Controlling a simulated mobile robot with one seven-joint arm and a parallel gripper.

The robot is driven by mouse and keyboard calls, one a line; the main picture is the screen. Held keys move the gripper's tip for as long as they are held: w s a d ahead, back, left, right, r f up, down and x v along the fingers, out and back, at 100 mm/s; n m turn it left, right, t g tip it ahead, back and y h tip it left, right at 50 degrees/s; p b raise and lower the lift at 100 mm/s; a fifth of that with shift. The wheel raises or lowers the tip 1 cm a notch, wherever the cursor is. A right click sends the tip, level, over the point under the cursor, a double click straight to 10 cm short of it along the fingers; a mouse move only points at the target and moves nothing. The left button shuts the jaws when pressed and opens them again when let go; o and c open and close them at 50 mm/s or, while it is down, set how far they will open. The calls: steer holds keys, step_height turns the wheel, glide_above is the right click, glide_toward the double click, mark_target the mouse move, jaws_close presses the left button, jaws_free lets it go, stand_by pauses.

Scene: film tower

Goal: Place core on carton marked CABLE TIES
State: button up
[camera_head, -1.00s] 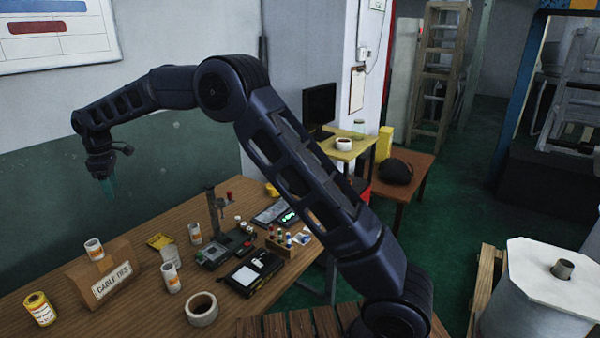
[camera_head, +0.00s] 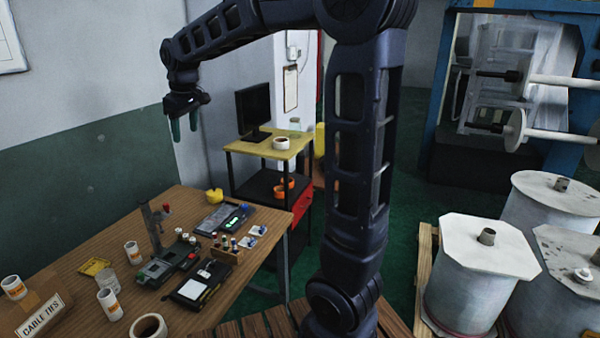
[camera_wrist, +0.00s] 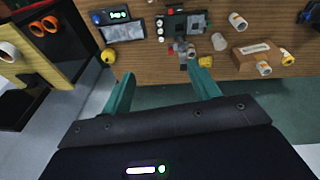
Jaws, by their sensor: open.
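The brown carton marked CABLE TIES (camera_head: 52,300) stands on the wooden table at the lower left; it also shows in the wrist view (camera_wrist: 240,57). Similar cores stand on the table, one in front (camera_head: 109,304) and one behind (camera_head: 133,252). A wide white ring-shaped core (camera_head: 148,327) is at the bottom edge. Another wide core (camera_head: 281,143) sits on the yellow cart top. My gripper (camera_head: 184,136) is open and empty, fingers down, high above the table's far side.
Tools and an upright stand (camera_head: 152,232) crowd the table (camera_head: 85,243). The yellow-topped cart (camera_head: 262,148) holds a monitor (camera_head: 253,108), a jar and, lower down, orange rings (camera_head: 287,184). Large white drums (camera_head: 480,262) stand at right. Green floor lies open between.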

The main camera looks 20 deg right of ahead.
steer(key=s+d+m, duration=0.2)
steer(key=s+d, duration=0.3)
steer(key=d, duration=0.3)
steer(key=s+d+m, duration=0.2)
steer(key=s+d, duration=0.3)
steer(key=d, duration=0.2)
steer(key=s+d+f+m+t, duration=0.1)
steer(key=s+d+f+m, duration=0.2)
steer(key=s, duration=0.4)
steer(key=s+d+f+m+t+h, duration=0.1)
steer(key=s+d+f+m, duration=0.2)
steer(key=s+d+f, duration=0.2)
steer(key=s+d, duration=0.2)
steer(key=d, duration=0.1)
steer(key=shift+d, duration=0.15)
